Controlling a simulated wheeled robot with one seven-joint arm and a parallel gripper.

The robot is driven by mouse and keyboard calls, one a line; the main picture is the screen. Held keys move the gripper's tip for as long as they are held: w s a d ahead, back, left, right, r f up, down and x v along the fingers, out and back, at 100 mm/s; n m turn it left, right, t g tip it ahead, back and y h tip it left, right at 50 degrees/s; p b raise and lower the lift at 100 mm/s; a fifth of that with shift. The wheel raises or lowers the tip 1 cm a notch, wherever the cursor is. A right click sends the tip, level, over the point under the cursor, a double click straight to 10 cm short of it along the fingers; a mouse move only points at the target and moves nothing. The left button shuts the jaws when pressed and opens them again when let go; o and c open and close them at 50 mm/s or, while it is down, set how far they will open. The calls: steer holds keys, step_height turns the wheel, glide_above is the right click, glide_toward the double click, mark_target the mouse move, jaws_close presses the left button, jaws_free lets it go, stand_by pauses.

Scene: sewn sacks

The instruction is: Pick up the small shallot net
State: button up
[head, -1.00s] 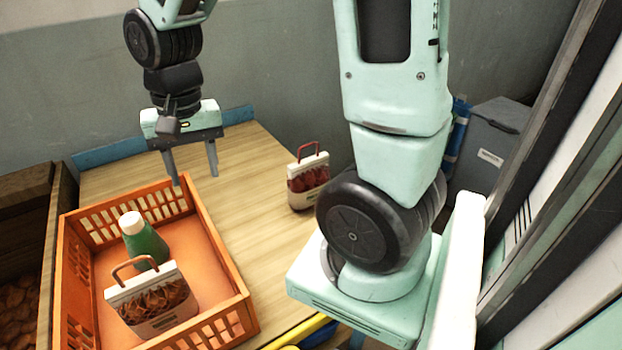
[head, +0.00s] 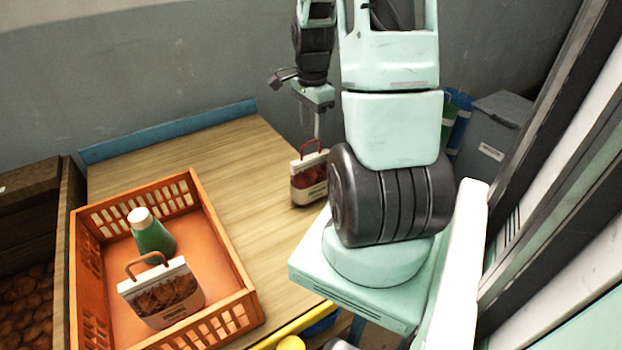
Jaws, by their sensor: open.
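A small net bag with dark red contents, a white band and a red handle (head: 309,181) stands upright on the wooden table near its right edge; it looks like the shallot net. My gripper (head: 318,136) is open and points down just above its red handle, seen nearly edge-on, so one finger mostly hides the other. I cannot tell whether a fingertip touches the handle. A second net bag with brown contents and a brown handle (head: 163,296) stands in the orange crate.
The orange crate (head: 237,262) fills the table's front left and also holds a green bottle with a white cap (head: 152,232). A wooden bin (head: 28,235) stands at left.

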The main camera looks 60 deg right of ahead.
mark_target(312, 157)
step_height(312, 157, down, 10)
steer(key=shift+w+a+f+p, duration=0.1)
steer(key=shift+f+p, duration=0.15)
steer(key=shift+p, duration=0.6)
steer(key=c, duration=1)
jaws_close()
steer(key=shift+a+f, duration=0.1)
